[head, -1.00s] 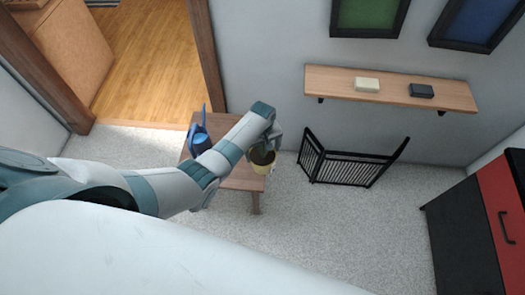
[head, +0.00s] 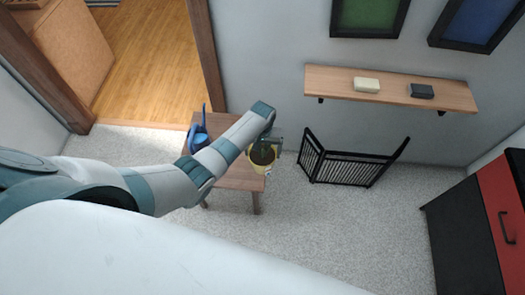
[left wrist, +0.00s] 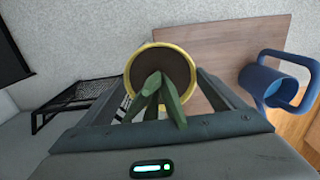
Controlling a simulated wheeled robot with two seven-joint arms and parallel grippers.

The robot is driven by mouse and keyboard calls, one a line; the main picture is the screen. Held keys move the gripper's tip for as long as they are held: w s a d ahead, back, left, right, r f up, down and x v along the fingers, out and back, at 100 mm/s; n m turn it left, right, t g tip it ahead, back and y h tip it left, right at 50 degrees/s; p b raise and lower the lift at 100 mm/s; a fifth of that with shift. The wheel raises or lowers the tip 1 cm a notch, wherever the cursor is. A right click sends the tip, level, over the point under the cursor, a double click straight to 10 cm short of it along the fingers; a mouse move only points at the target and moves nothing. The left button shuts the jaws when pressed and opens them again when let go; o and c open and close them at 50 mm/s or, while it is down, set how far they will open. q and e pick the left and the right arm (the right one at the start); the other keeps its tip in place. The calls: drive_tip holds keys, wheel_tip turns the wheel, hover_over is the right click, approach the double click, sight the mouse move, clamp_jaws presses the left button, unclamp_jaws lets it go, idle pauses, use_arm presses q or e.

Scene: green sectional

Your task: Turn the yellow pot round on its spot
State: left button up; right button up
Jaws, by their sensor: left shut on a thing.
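The yellow pot (head: 258,168) stands upright at the right end of a small wooden table (head: 236,180). In the left wrist view the pot's yellow rim (left wrist: 133,67) lies between my fingers, with pointed green leaves over the soil. My left gripper (head: 270,145) is shut on the pot from its far side. The lower part of the pot is hidden in the wrist view. My right gripper is not in view.
A blue watering can (head: 198,139) stands at the left of the table, clear of the pot. A black folding rack (head: 345,168) stands on the carpet to the right. A wooden wall shelf (head: 390,88) is above it. Open carpet lies in front.

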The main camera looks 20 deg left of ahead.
use_arm(q)
drive_tip(key=shift+w+r, duration=0.1)
idle(0.3)
drive_tip(key=m, duration=0.5)
drive_tip(key=shift+m, duration=0.3)
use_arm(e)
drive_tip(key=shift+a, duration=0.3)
use_arm(q)
drive_tip(key=shift+d, duration=0.1)
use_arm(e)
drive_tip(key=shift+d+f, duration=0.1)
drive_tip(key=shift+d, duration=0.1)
